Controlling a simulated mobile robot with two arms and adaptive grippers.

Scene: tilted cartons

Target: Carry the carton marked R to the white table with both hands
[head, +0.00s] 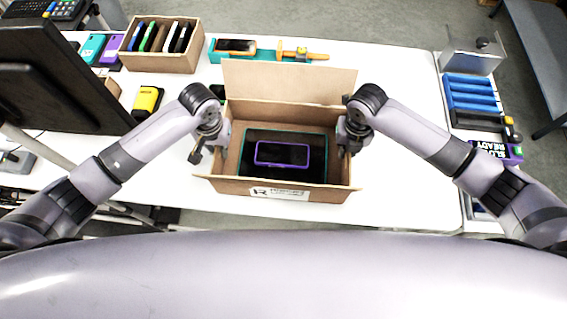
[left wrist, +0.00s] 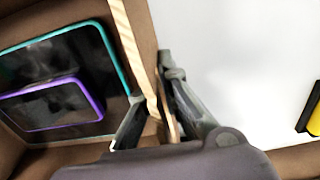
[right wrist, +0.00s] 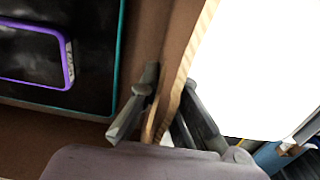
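The open brown carton (head: 222,187) carries a white label with an R on its front wall. Its back flap stands up. Inside lie a dark tablet with a teal edge (head: 252,134) and a purple-framed phone (head: 282,154) on top of it. My left gripper (head: 213,148) is shut on the carton's left wall, one finger inside and one outside; the left wrist view shows the wall between its fingers (left wrist: 155,108). My right gripper (head: 349,142) is shut on the right wall the same way, as the right wrist view shows (right wrist: 165,110). The carton's underside is hidden.
The carton appears over the white table (head: 400,75), near its front edge. Behind it are a box of upright devices (head: 160,60) and a teal tray (head: 262,58). A yellow device (head: 147,101) lies left. Blue racks (head: 472,95) stand right. A dark monitor (head: 55,85) rises far left.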

